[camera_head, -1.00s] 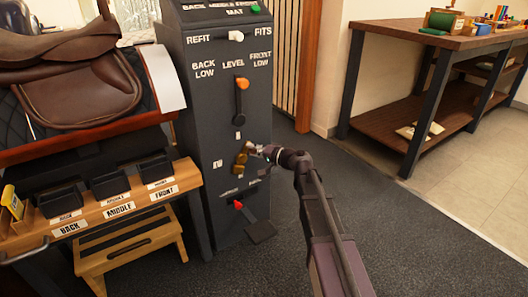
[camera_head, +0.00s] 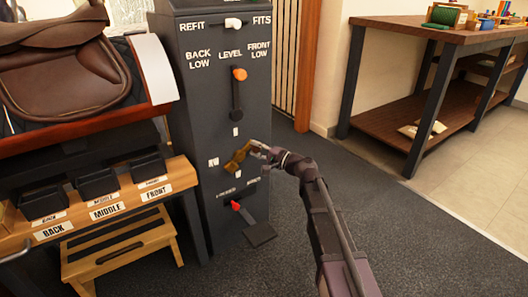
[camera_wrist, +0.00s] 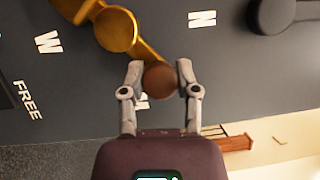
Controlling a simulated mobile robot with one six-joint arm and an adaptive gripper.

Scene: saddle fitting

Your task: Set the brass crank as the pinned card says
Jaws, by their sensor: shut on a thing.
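The brass crank (camera_head: 235,164) is on the front of the dark grey panel, its arm slanting up and to the right from its hub. In the wrist view the brass crank (camera_wrist: 117,30) ends in a brown round knob (camera_wrist: 160,80). My gripper (camera_wrist: 158,80) is shut on that knob, one finger on each side. It also shows in the head view (camera_head: 256,150), at the crank's upper right end. The pinned card is not seen.
Above the crank is an orange-knobbed lever (camera_head: 238,90) under the word LEVEL. Below is a red-tipped lever (camera_head: 236,205) and a dark pedal (camera_head: 260,235). A wooden step stool (camera_head: 120,245) and labelled bins stand left; a workbench (camera_head: 430,35) stands right. Floor between is clear.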

